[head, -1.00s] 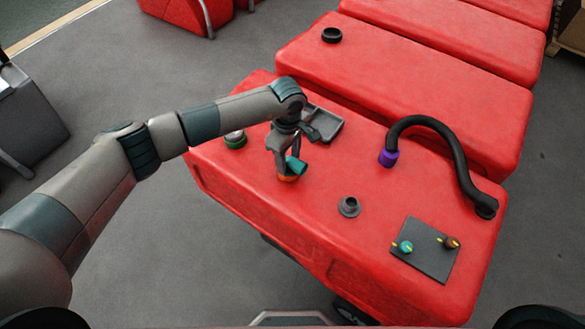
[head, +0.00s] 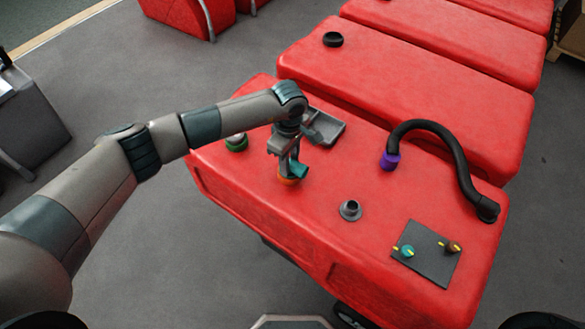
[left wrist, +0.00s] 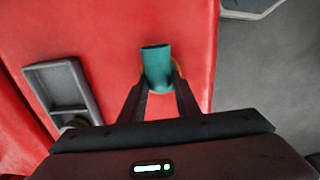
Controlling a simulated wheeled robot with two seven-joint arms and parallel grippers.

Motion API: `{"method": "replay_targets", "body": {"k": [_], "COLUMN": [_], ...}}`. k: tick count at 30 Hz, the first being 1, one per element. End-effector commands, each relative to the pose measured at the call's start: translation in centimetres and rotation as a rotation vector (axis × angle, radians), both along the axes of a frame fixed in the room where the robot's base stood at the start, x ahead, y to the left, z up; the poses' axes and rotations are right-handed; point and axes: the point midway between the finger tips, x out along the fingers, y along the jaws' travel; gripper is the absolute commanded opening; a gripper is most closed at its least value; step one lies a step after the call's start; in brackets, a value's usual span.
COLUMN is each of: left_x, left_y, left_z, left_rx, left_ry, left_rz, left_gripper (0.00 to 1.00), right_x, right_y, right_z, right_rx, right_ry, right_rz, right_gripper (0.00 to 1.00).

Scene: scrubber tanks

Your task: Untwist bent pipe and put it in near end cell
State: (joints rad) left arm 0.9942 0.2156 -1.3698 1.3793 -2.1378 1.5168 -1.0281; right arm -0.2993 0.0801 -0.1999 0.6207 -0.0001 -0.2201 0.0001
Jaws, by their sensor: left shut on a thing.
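The bent pipe (head: 300,170) is a short teal piece above an orange ring (head: 288,181) on the red tank top. It also shows in the left wrist view (left wrist: 157,68), between the two fingers. My left gripper (head: 285,168) points down and is shut on the pipe. The fingers hide part of the pipe, and I cannot tell whether it is still seated in the orange ring. A grey tray (head: 325,130) with raised walls lies just behind the gripper; it also shows in the left wrist view (left wrist: 62,88). My right gripper is not in view.
A green-ringed fitting (head: 236,143) is left of the gripper, and an open grey port (head: 350,209) is to its right. A black hose (head: 450,140) with a purple collar arches at the right. A dark panel (head: 426,254) with two knobs lies near the front right.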

Motion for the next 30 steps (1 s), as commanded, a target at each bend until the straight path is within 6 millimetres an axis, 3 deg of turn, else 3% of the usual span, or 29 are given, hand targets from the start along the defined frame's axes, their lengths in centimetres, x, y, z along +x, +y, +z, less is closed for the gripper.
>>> {"method": "replay_targets", "body": {"k": [1, 30], "left_x": [-0.5, -0.5], "left_y": [0.4, 0.2], "left_z": [-1.3, -1.2], "left_rx": [0.01, 0.003], "left_ry": [0.012, 0.011], "left_rz": [0.019, 0.219], "left_gripper": [0.0, 0.0], "right_x": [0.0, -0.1], "right_y": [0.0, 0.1], "right_z": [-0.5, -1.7], "right_rx": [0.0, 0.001], "right_ry": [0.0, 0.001], "right_rz": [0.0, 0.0], "right_gripper": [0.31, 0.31]}}
